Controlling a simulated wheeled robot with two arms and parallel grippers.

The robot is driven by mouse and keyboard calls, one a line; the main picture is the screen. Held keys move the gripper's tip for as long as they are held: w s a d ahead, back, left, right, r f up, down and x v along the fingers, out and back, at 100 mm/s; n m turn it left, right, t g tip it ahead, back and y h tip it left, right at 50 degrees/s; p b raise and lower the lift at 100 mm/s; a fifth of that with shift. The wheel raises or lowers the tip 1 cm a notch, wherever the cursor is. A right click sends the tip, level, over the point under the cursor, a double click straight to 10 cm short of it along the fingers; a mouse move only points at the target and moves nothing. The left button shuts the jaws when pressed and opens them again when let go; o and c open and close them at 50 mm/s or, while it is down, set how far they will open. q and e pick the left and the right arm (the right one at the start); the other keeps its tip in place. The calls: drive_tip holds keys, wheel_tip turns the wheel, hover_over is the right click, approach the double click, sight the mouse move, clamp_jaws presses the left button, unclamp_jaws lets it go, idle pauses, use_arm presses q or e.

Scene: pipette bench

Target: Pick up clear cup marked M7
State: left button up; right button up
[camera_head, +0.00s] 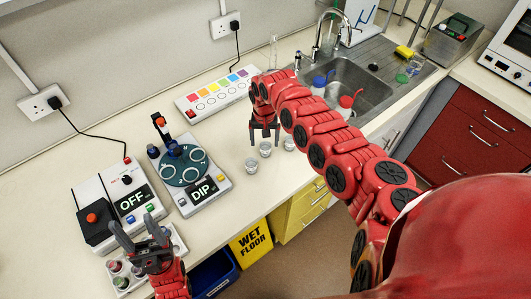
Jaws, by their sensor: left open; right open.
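Three small clear cups stand on the counter near its front edge: a front cup (251,165), a middle cup (265,149) and a back cup (289,143). Their markings are too small to read, so I cannot tell which is M7. My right gripper (264,135) is open, pointing down, just above and behind the middle cup, with nothing between its fingers. My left gripper (132,228) is open and empty at the lower left, over a small tray of vials (122,283), which it partly hides.
A device labelled DIP (203,189) with a round dark plate stands left of the cups. Left of it is a device reading OFF (131,200). A colour-marked panel (218,93) lies behind. The sink (355,85) is at the back right. Bare counter surrounds the cups.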

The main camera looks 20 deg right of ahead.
sight(265, 146)
wheel_tip(265, 146, down, 4)
drive_tip(key=shift+d+b, duration=0.15)
drive_tip(key=shift+b, duration=1)
drive_tip(key=shift+r, duration=0.15)
drive_tip(key=shift+s+r, duration=0.1)
drive_tip(key=shift+s, duration=0.05)
drive_tip(key=c, duration=0.4)
clamp_jaws()
